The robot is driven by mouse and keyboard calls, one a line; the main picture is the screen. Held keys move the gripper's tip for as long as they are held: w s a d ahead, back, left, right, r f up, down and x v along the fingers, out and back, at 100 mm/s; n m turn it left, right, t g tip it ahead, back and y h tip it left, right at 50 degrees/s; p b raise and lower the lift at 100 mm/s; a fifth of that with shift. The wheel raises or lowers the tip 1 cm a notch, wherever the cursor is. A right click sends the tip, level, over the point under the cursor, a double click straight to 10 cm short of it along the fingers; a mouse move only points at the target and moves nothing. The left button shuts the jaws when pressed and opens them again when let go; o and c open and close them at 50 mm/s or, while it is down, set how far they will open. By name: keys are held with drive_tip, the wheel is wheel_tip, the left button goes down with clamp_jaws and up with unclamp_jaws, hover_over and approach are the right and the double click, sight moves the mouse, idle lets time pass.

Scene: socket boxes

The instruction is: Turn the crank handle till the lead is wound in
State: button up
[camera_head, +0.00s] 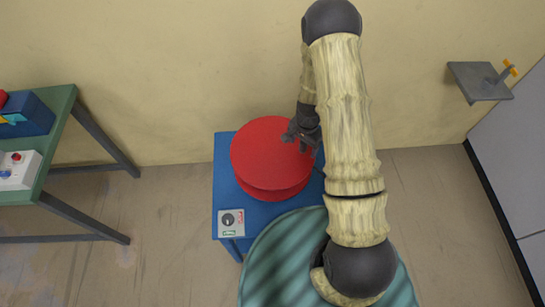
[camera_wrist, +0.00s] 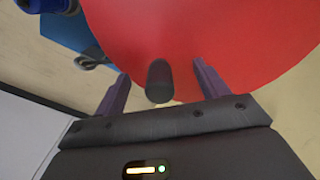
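A large red reel (camera_head: 268,152) lies flat on a blue stand (camera_head: 225,180). It also fills the upper part of the wrist view (camera_wrist: 200,35). A dark, stubby crank handle (camera_wrist: 158,80) stands at the reel's edge in the wrist view. My gripper (camera_head: 299,136) is over the right part of the reel in the head view. In the wrist view its two purple fingers (camera_wrist: 160,82) are apart, one on each side of the handle, with gaps on both sides. The handle is hidden or too small to tell in the head view. I cannot make out the lead.
A small panel with a dark dial (camera_head: 231,222) is on the stand's front left corner. A green table (camera_head: 58,108) with boxes stands at the left. A grey wall bracket (camera_head: 480,82) with an orange part is at the right. Floor between table and stand is clear.

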sight(294, 167)
drive_tip(key=c, duration=1.2)
drive_tip(key=shift+s+a, duration=0.6)
drive_tip(key=shift+s, duration=0.4)
drive_tip(key=shift+s+a, duration=0.65)
drive_tip(key=shift+s, duration=0.4)
drive_tip(key=shift+s+a, duration=0.6)
drive_tip(key=shift+s, duration=0.4)
